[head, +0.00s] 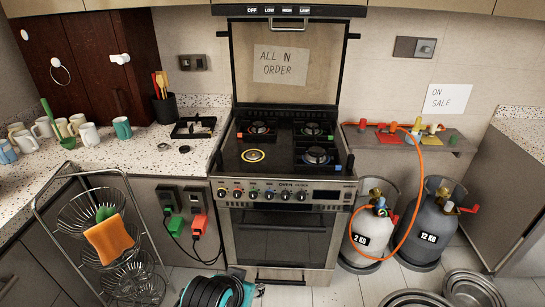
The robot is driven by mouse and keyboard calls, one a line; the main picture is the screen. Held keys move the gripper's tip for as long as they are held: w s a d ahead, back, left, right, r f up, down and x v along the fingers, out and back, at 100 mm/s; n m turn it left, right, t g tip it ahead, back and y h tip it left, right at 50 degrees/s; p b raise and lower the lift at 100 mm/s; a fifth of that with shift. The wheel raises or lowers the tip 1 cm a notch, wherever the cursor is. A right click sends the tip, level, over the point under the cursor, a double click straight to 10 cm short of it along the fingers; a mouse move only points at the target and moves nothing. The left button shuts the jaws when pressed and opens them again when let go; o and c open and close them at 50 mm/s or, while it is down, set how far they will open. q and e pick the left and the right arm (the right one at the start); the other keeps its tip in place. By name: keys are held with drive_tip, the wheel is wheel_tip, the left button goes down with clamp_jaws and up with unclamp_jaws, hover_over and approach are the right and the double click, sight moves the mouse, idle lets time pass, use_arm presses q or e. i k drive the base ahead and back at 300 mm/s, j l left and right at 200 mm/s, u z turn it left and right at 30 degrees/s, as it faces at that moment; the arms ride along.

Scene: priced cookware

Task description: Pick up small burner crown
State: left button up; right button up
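Two small round burner parts lie on the speckled counter left of the stove. One is a dark disc (184,149) near the stove edge; the other is a greyish ring-like piece (163,146) just left of it. I cannot tell for sure which is the small burner crown. On the stove (287,200), the front left burner (253,155) shows a yellow ring and has no grate over it. A loose black grate (193,127) lies on the counter behind the small parts. Neither of my grippers shows in the head view.
Several mugs (88,134) and a black utensil pot (165,108) stand on the counter. A wire basket rack (100,230) with an orange cloth (109,240) stands before the left cabinets. Gas cylinders (430,225) with an orange hose stand right of the stove. Metal pans (472,288) lie at lower right.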

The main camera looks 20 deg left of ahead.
sight(162, 148)
drive_tip(key=u, duration=1.45)
drive_tip(key=i+j+z, duration=0.45)
drive_tip(key=i, duration=0.4)
drive_tip(key=i+j+z, duration=0.5)
drive_tip(key=i+j, duration=0.25)
drive_tip(key=j, duration=0.15)
